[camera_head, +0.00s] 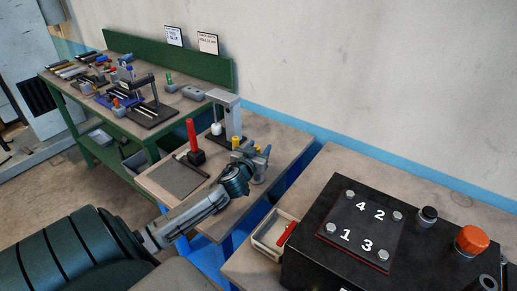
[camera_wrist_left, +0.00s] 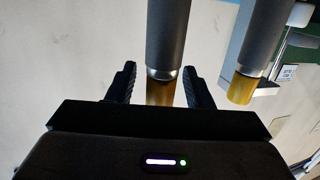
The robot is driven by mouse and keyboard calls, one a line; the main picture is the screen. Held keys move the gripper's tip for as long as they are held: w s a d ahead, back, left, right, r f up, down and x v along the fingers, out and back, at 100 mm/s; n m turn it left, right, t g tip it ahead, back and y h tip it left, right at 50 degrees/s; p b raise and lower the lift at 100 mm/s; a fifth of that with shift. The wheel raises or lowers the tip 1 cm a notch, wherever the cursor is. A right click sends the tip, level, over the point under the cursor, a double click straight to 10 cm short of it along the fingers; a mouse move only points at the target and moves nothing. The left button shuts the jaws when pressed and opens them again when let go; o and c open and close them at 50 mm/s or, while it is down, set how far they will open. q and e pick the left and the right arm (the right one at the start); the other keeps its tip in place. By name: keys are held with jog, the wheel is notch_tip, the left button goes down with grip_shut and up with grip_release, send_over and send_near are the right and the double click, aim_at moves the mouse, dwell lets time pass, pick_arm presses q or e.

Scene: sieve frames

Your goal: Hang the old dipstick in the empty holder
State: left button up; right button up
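My left gripper (camera_head: 259,162) is over the small middle table, right of the grey stand (camera_head: 226,113). In the left wrist view its fingers (camera_wrist_left: 160,88) are apart, with clear gaps on both sides of the amber end of a grey cylinder (camera_wrist_left: 168,40) that shows between them. I cannot tell whether that cylinder lies between the fingers or beyond them. A second amber-ended grey cylinder (camera_wrist_left: 258,40) is to its right. A yellow piece (camera_head: 236,142) shows beside the gripper in the head view. I cannot tell which thing is the old dipstick or the empty holder.
A red upright piece on a black base (camera_head: 194,145) and a dark flat plate (camera_head: 175,178) are on the middle table. A black block with numbered bolts (camera_head: 330,215) and a small tray with a red piece (camera_head: 260,247) are at right. A cluttered green bench (camera_head: 190,68) stands behind.

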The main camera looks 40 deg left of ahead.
pick_arm(q)
jog(key=shift+s+d, duration=0.1)
jog(key=shift+s, duration=0.2)
jog(key=b+v, duration=0.2)
jog(key=v, duration=0.8)
jog(key=shift+s+f, duration=0.1)
jog(key=shift+s, duration=0.05)
dwell(0.5)
